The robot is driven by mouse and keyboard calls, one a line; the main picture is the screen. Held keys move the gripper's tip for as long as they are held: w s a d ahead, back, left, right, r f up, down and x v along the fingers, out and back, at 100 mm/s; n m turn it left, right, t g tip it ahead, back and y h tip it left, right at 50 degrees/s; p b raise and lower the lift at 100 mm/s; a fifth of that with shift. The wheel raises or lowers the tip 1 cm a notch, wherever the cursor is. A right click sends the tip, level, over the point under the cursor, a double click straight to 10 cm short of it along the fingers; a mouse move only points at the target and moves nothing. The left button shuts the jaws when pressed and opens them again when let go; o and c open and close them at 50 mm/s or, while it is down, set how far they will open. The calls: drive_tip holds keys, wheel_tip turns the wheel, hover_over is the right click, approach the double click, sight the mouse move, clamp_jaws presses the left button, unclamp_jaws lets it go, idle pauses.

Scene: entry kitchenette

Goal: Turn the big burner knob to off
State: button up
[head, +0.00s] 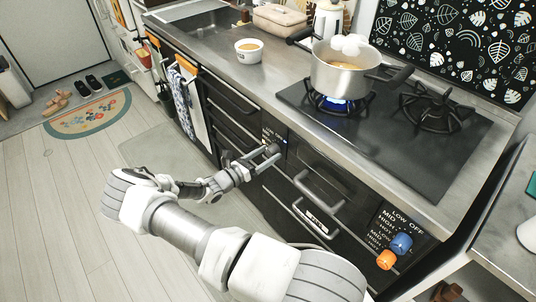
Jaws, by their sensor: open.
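My gripper (268,157) is open at the front of the stove, by its left control panel (272,135) with small white lettering. Its fingers cover part of that area, so I cannot tell whether a knob sits between them. At the stove's right front, a blue knob (401,243) and an orange knob (386,260) stand beside a panel lettered LOW, MID, HIGH, HOT and OFF. Which knob is the big burner's is not clear. The left burner (340,103) shows a blue flame under a steaming pot (343,75). The right burner (437,108) shows no flame.
Dark oven or grill handles (318,190) stick out from the stove front, right of my gripper. A white bowl (249,51) stands on the counter. A towel (182,100) hangs further left.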

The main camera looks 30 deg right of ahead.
drive_tip(key=shift+d, duration=0.3)
clamp_jaws()
idle(0.3)
drive_tip(key=shift+m, duration=2.9)
unclamp_jaws()
